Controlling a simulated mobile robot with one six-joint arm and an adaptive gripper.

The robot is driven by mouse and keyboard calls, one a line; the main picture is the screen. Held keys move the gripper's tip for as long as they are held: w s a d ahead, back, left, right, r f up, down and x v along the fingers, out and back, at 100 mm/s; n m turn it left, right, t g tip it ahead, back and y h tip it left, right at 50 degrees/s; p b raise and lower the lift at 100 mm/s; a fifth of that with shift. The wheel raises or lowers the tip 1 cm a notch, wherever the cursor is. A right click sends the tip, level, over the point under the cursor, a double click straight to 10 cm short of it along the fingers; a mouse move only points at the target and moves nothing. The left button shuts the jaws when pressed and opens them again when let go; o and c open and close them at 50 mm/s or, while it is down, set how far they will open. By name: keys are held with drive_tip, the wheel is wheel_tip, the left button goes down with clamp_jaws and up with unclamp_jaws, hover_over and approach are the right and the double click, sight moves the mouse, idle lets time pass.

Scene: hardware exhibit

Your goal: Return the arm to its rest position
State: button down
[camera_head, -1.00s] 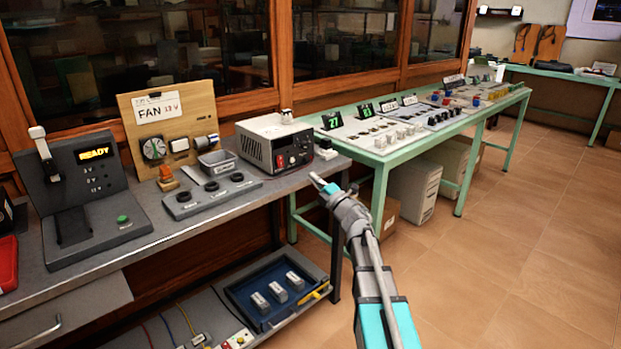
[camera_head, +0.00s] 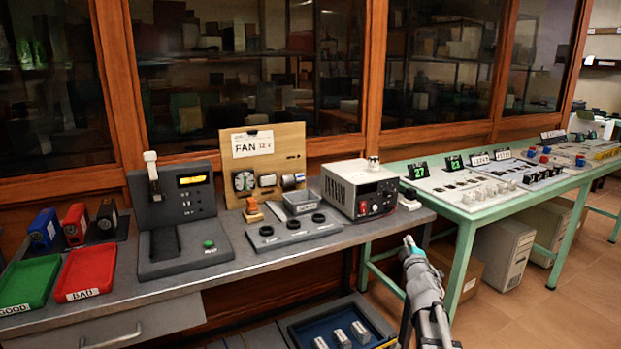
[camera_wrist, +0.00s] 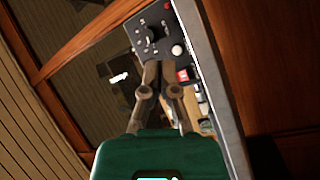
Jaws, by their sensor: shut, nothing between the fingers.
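My arm reaches up from the lower right of the head view. My gripper (camera_head: 409,243) is at its end, shut and empty. It is in front of the grey bench's right end, apart from the power supply (camera_head: 361,190). In the wrist view my gripper (camera_wrist: 162,65) has its fingers together with nothing held between them. The lower part of my arm is cut off by the picture's edge.
The grey bench (camera_head: 290,262) bears a press-like device (camera_head: 180,225), a FAN board (camera_head: 262,160), a green tray (camera_head: 28,283) and a red tray (camera_head: 86,270). A green table (camera_head: 465,218) stands right. A blue tray (camera_head: 330,322) sits below. Floor (camera_head: 560,310) at right is clear.

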drive_tip(key=s+a+f+m+g+h, duration=0.3)
drive_tip(key=s+f+m+g, duration=0.7)
drive_tip(key=f, duration=0.5)
drive_tip(key=s+a+f+g+y, duration=0.1)
drive_tip(key=s+a+f+g, duration=0.15)
drive_tip(key=s, duration=0.35)
drive_tip(key=s+a+f+m+g+y, duration=0.1)
drive_tip(key=s+a+g+y, duration=0.1)
drive_tip(key=s+a+g, duration=0.35)
drive_tip(key=s+a+f+g+y, duration=0.1)
drive_tip(key=s+a+f+g, duration=0.1)
drive_tip(key=s, duration=0.5)
wheel_tip(320, 180, up, 31)
drive_tip(key=p, duration=3.1)
drive_tip(key=shift+d+t, duration=0.25)
drive_tip(key=shift+t, duration=0.05)
